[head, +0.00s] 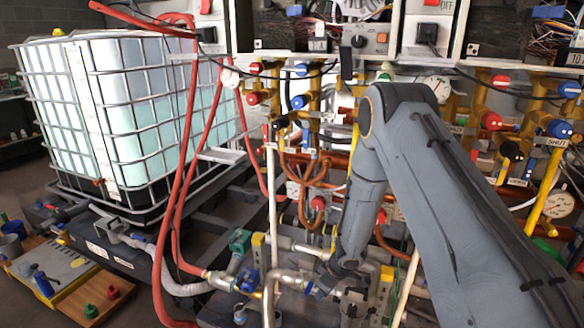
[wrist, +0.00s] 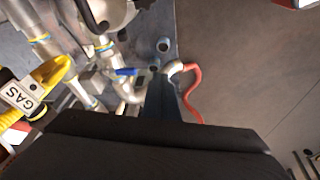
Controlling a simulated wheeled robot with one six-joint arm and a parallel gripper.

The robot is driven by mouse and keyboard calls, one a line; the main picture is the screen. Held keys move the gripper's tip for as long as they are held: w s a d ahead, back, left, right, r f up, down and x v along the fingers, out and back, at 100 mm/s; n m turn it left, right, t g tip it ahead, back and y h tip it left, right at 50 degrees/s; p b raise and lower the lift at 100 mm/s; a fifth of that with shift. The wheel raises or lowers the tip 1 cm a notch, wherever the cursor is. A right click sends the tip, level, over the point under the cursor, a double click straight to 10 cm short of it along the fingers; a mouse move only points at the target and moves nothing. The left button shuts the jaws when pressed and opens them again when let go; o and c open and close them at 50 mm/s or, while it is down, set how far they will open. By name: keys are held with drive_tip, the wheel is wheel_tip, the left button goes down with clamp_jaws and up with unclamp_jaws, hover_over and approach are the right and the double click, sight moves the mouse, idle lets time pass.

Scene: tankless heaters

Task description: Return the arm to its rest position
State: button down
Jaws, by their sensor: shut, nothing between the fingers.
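My arm (head: 465,185) rises from the lower right of the head view, bends at a high elbow and reaches down among the pipes in the middle. Its lower link (head: 362,205) ends near the floor-level pipework, where the gripper is hard to make out. In the wrist view my gripper (wrist: 158,85) is a narrow dark shape, shut and empty, above a broad dark part of my own body. Silver pipes and a blue valve handle (wrist: 126,72) lie close to its left.
A large caged white tank (head: 130,110) stands at the left. Red hoses (head: 190,150) hang in front of it. A wall of valves, gauges and pipes (head: 490,122) fills the back and right. A yellow GAS pipe (wrist: 48,80) is at the left; grey floor (wrist: 245,75) is open at right.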

drive_tip(key=s+d+r+m+h+p, duration=0.15)
drive_tip(key=d+r, duration=0.25)
drive_tip(key=r, duration=0.4)
drive_tip(key=s+d+r+m+h, duration=0.1)
drive_tip(key=s+d+r+m, duration=0.15)
drive_tip(key=r, duration=0.45)
drive_tip(key=s+d+r+m+h, duration=0.1)
drive_tip(key=s+d+r+m, duration=0.2)
drive_tip(key=r, duration=0.5)
drive_tip(key=s+r+m+g+p, duration=0.1)
drive_tip(key=s+r, duration=0.5)
drive_tip(key=s, duration=0.5)
drive_tip(key=s+r+m+g+p, duration=0.1)
drive_tip(key=s+r+m, duration=0.1)
drive_tip(key=s+r, duration=0.4)
drive_tip(key=s+y, duration=0.1)
drive_tip(key=s, duration=0.4)
drive_tip(key=shift+r+g, duration=0.15)
drive_tip(key=shift+g, duration=0.25)
drive_tip(key=c, duration=2.5)
unclamp_jaws()
drive_tip(key=shift+a, duration=0.1)
